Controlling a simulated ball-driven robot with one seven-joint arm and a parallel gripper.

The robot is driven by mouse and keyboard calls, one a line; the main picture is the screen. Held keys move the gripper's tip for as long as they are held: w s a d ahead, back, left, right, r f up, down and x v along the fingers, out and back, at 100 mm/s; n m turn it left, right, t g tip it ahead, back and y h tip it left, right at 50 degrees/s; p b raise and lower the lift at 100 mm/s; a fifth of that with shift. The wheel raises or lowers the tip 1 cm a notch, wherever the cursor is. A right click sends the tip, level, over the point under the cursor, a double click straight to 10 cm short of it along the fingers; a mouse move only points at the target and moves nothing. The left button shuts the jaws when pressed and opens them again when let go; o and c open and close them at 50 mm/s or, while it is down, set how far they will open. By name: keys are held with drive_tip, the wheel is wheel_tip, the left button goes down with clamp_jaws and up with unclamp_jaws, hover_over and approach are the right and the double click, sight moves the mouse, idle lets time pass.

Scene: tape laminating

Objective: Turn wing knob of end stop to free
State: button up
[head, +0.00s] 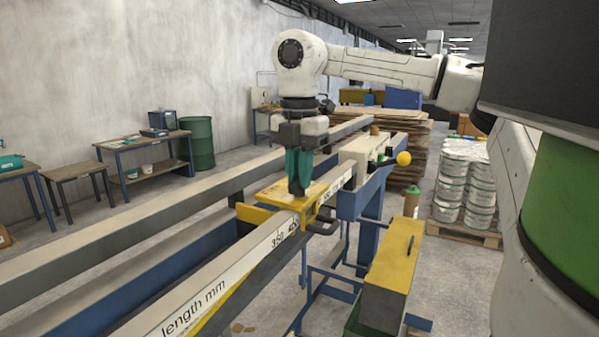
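The yellow end stop (268,196) sits across the long pale rail with the printed length scale, near the centre of the head view. My gripper (299,190) points straight down over the end stop, its teal and dark fingers reaching its top near the right side. The fingers look close together, but I cannot see whether they are shut on anything. A dark handle-like part (323,229) sticks out at the end stop's right side, below the fingers.
A pale block with a yellow ball-ended lever (403,158) stands farther along the rail. A yellow-topped box (391,264) is at front right. A second long beam (110,223) runs parallel on the left. Stacked white buckets (465,185) stand on a pallet at right.

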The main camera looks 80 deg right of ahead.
clamp_jaws()
drive_tip(key=shift+n, duration=0.3)
drive_tip(key=n, duration=0.4)
drive_tip(key=shift+b, duration=0.35)
drive_tip(key=n, duration=1.3)
drive_tip(key=shift+n, duration=0.3)
drive_tip(key=o, duration=0.5)
unclamp_jaws()
